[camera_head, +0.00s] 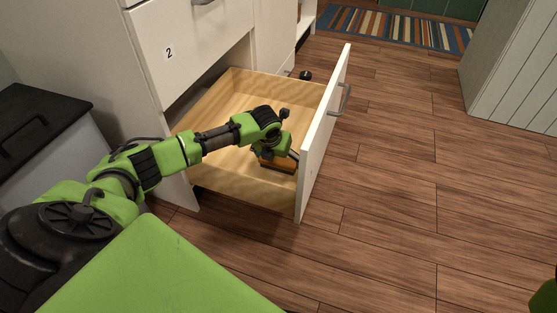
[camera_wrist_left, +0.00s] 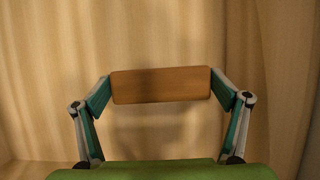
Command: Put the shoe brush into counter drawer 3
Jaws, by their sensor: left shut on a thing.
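The open drawer (camera_head: 215,110) has light wood walls and a white front panel (camera_head: 325,130) with a grey handle. The shoe brush (camera_head: 279,164) is a brown wooden block inside the drawer, near its front panel. In the left wrist view the shoe brush (camera_wrist_left: 160,85) sits between both fingertips. My left gripper (camera_head: 293,158) is shut on it, and its fingers (camera_wrist_left: 161,86) touch both ends of the block. Whether the brush touches the drawer floor is not clear. Its bristles are hidden. My right gripper is not in view.
A closed drawer marked 2 (camera_head: 180,45) is above the open one. A dark-topped cabinet (camera_head: 35,130) stands at the left. A striped rug (camera_head: 390,28) lies at the back. A white panelled unit (camera_head: 520,75) stands at the right. The wooden floor (camera_head: 420,180) between is clear.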

